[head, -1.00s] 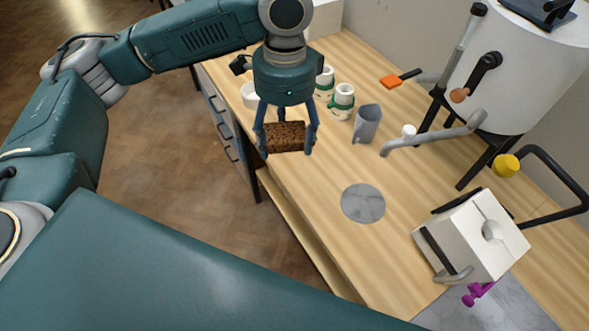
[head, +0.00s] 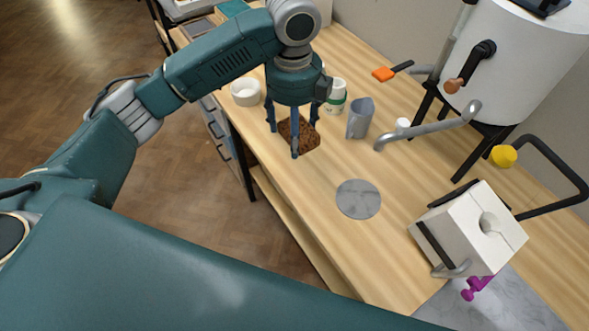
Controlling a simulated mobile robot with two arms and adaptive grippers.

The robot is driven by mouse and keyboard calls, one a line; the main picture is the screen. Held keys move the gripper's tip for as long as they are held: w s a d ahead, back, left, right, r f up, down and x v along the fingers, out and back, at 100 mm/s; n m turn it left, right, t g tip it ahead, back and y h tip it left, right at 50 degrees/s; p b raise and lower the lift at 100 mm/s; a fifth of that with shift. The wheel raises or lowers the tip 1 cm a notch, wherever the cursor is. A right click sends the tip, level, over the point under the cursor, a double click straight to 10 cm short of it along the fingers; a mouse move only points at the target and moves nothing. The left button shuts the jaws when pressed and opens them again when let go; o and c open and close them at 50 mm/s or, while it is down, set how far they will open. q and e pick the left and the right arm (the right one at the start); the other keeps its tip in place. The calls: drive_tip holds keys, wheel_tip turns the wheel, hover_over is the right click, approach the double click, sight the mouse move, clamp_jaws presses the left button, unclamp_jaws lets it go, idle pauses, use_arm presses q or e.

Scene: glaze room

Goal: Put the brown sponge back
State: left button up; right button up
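The brown sponge (head: 309,138) is a dark, speckled block at the left edge of the wooden worktop in the head view. My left gripper (head: 294,136) points down over it, with its fingers around the sponge and one finger crossing in front of it. The fingers look closed on the sponge. Whether its underside touches the worktop is hard to tell. A round grey marbled disc (head: 358,199) lies flat on the worktop, to the right of and nearer than the sponge, with nothing on it. My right gripper is not in view.
A grey jug (head: 360,118) and a white cup with a green band (head: 336,97) stand close right of the gripper. A white bowl (head: 245,92) is to its left. A white drum (head: 525,70) on black legs and a white block (head: 468,228) stand at the right.

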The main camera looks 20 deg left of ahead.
use_arm(q)
drive_tip(key=p, duration=0.1)
hover_over(293, 176)
wheel_tip(293, 176, down, 10)
drive_tip(key=shift+s+f, duration=0.1)
drive_tip(key=shift+f+p, duration=0.3)
drive_tip(key=shift+f, duration=2.3)
drive_tip(key=shift+f, duration=0.1)
drive_tip(key=o, duration=1)
wheel_tip(293, 176, up, 12)
drive_tip(key=shift+d+r+b, duration=0.1)
drive_tip(key=shift+r+b, duration=0.05)
drive_tip(key=shift+b, duration=0.85)
